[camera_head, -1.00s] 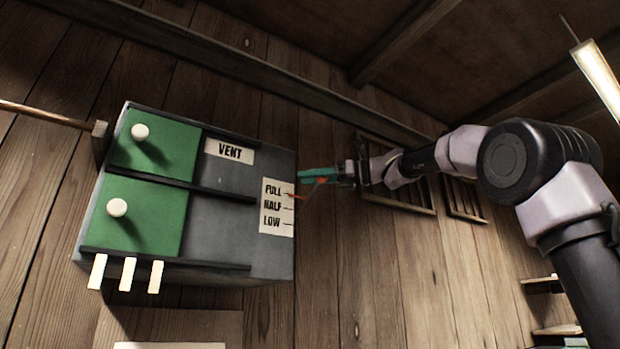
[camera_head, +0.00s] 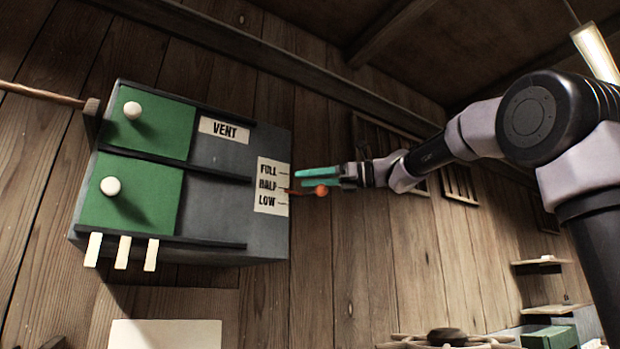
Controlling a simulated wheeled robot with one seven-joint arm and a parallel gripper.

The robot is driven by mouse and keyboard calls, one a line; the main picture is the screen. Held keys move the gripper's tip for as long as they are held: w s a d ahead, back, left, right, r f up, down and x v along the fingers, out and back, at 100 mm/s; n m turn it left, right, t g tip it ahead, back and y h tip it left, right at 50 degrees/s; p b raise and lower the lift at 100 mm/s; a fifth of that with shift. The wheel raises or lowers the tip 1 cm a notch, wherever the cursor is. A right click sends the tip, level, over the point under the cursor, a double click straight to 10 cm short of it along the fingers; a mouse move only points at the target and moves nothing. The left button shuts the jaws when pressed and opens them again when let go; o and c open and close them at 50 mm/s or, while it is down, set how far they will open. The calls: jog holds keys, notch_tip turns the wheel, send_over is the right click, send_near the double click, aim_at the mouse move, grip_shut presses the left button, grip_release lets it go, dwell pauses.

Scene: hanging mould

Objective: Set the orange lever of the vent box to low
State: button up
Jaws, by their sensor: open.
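The grey vent box (camera_head: 215,180) hangs on the plank wall, tilted in the picture. Its white scale label (camera_head: 270,200) reads FULL, HALF, LOW from top to bottom. My gripper (camera_head: 308,180), with teal fingers, is open and comes in from the right. It is just above the knob and overlaps it in the picture; whether they touch I cannot tell.
Two green panels with white knobs (camera_head: 110,186) are on the box front, and several pale tabs (camera_head: 122,252) hang below. A rod (camera_head: 40,95) runs to the box's left side. Slatted vents (camera_head: 460,182) are on the wall behind my arm. Shelves (camera_head: 540,262) stand at lower right.

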jog(key=s+d, duration=0.2)
jog(key=d, duration=0.8)
jog(key=shift+d, duration=0.3)
